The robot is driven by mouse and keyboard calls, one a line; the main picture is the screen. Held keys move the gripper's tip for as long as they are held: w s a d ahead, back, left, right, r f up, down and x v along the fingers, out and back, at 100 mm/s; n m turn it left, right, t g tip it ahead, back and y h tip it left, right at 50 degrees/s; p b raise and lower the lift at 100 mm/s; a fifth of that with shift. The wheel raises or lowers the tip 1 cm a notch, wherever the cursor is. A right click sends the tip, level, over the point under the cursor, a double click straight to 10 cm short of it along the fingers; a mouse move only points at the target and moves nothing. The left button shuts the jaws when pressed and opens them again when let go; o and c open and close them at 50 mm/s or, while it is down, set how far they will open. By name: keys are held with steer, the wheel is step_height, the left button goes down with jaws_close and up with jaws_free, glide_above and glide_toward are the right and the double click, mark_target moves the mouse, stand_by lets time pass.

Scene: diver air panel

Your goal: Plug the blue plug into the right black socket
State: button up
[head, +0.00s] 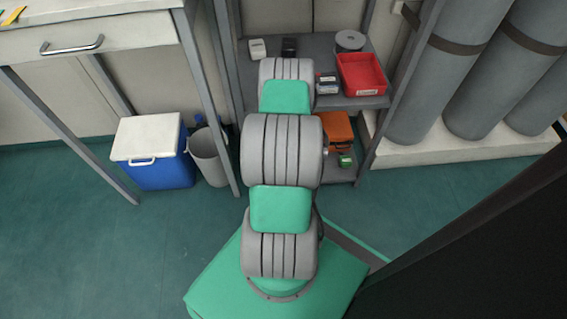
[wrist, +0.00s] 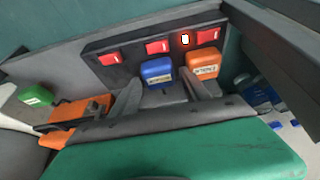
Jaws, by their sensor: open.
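In the wrist view a blue plug (wrist: 157,70) with a white label sits at the edge of a dark strip (wrist: 130,66), below the middle one of three red switches. My gripper (wrist: 163,77) is open, its two grey fingers on either side of the blue plug. I cannot tell whether they touch it. An orange plug (wrist: 202,57) sits to the right, below the right switch (wrist: 208,35). I cannot make out a bare black socket; the area by the left switch (wrist: 110,58) is partly behind a finger. In the head view my arm hides my gripper and the plugs.
A small light glows beside the right switch. A green block (wrist: 37,95) and an orange case (wrist: 75,122) lie at left. In the head view, a shelf holds a red bin (head: 362,75); a blue cooler (head: 152,152) and grey bin (head: 208,155) stand left; grey cylinders (head: 425,85) right.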

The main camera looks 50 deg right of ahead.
steer(key=shift+w+d+f, duration=0.1)
steer(key=shift+d+f, duration=0.05)
steer(key=shift+f, duration=0.25)
jaws_close()
steer(key=shift+r, duration=0.1)
stand_by(0.8)
steer(key=shift+r, duration=0.1)
steer(key=shift+r+p, duration=1.4)
steer(key=shift+r, duration=0.25)
